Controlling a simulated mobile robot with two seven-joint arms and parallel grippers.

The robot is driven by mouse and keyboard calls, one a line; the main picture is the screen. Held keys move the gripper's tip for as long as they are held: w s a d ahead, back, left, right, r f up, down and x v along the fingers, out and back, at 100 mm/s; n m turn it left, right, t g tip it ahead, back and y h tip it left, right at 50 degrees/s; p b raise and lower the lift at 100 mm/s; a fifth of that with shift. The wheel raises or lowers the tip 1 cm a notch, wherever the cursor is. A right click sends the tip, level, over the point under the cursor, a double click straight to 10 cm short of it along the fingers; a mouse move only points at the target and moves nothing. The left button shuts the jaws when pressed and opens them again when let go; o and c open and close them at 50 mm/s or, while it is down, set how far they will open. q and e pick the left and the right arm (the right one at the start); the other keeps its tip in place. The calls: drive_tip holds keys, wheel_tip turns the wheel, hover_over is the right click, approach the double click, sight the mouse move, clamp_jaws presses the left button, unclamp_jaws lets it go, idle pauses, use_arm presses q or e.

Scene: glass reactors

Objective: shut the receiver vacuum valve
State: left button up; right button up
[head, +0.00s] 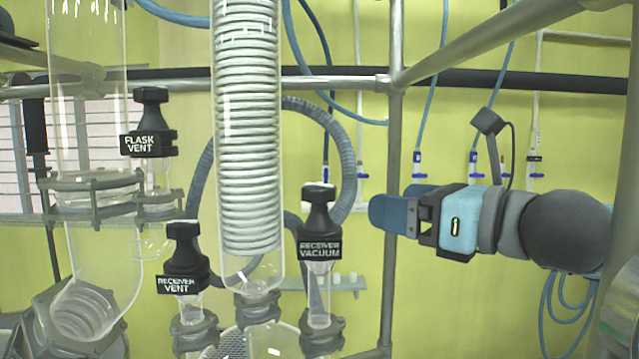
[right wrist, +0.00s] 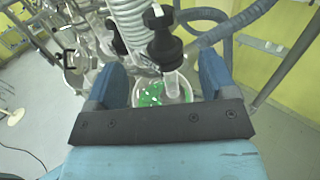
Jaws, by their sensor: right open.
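The receiver vacuum valve (head: 320,225) is a black knob with a "RECEIVER VACUUM" label on a short glass neck, right of the coiled condenser in the head view. It also shows in the right wrist view (right wrist: 163,42), ahead of my fingers. My right gripper (head: 388,212) comes in from the right, its blue fingers pointing left towards the valve and apart from it. In the right wrist view the two fingers (right wrist: 158,85) are spread with nothing held between them. My left gripper is not in view.
The receiver vent valve (head: 186,262) stands left of the vacuum valve, and the flask vent valve (head: 150,125) is higher at the left. A glass condenser (head: 248,130) stands between them. A metal frame post (head: 391,150) rises near my right fingers. Hoses (head: 345,165) loop behind.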

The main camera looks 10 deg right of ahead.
sight(332, 192)
drive_tip(key=p+x, duration=0.2)
drive_tip(key=x, duration=1)
drive_tip(key=shift+r, duration=0.1)
drive_tip(key=shift+p+x, duration=0.3)
drive_tip(key=shift+x, duration=0.45)
drive_tip(key=shift+c, duration=0.4)
drive_tip(key=c, duration=0.8)
drive_tip(key=shift+c, duration=0.2)
drive_tip(key=shift+s+m+t+h, duration=0.1)
drive_tip(key=shift+m+t+h, duration=0.2)
drive_tip(key=shift+m+h, duration=0.15)
